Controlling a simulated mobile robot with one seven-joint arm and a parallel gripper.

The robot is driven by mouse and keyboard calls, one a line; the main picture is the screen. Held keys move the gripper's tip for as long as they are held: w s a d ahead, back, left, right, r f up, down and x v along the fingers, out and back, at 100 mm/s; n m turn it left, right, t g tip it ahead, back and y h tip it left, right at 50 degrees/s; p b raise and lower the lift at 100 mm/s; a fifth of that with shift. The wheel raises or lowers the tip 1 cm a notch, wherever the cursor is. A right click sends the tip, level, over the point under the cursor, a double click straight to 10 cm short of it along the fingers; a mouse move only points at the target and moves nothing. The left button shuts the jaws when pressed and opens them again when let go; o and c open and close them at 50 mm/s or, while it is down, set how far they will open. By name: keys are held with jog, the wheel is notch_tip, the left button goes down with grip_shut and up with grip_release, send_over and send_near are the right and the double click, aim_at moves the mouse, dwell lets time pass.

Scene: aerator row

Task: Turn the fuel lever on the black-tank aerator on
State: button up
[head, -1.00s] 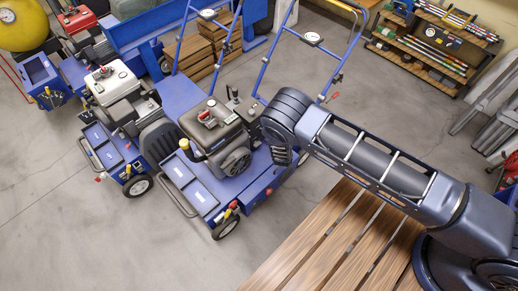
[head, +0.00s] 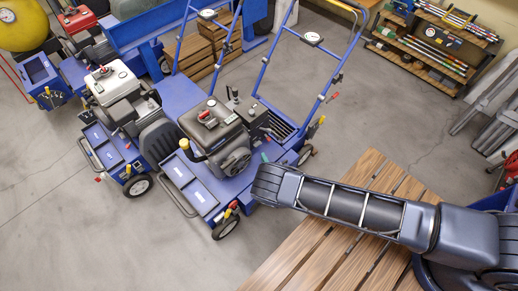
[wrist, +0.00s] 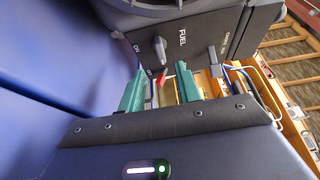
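The black-tank aerator (head: 212,116) is the nearest blue machine in the head view, with a dark engine and a red cap. In the wrist view its dark panel carries the word FUEL and a grey fuel lever (wrist: 160,49), with small ON and OFF marks to its left. I cannot tell surely which mark the lever points to. My gripper (wrist: 160,88) has two green fingers set apart with nothing held between them. The fingertips are just below the fuel lever in the picture; contact is not visible. In the head view my arm mostly hides the gripper.
A second grey lever (wrist: 212,58), by a choke label, sits right of the fuel lever. A red-tipped part (wrist: 162,80) shows between the fingers. The white-tank aerator (head: 114,84) stands left. A slatted wooden table (head: 300,250) lies under my arm. Floor at left front is clear.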

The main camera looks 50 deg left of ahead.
aim_at(258, 146)
jog(key=x, duration=0.7)
jog(key=shift+w+a, duration=0.15)
jog(key=shift+a, duration=0.15)
jog(key=shift+c, duration=0.4)
grip_shut()
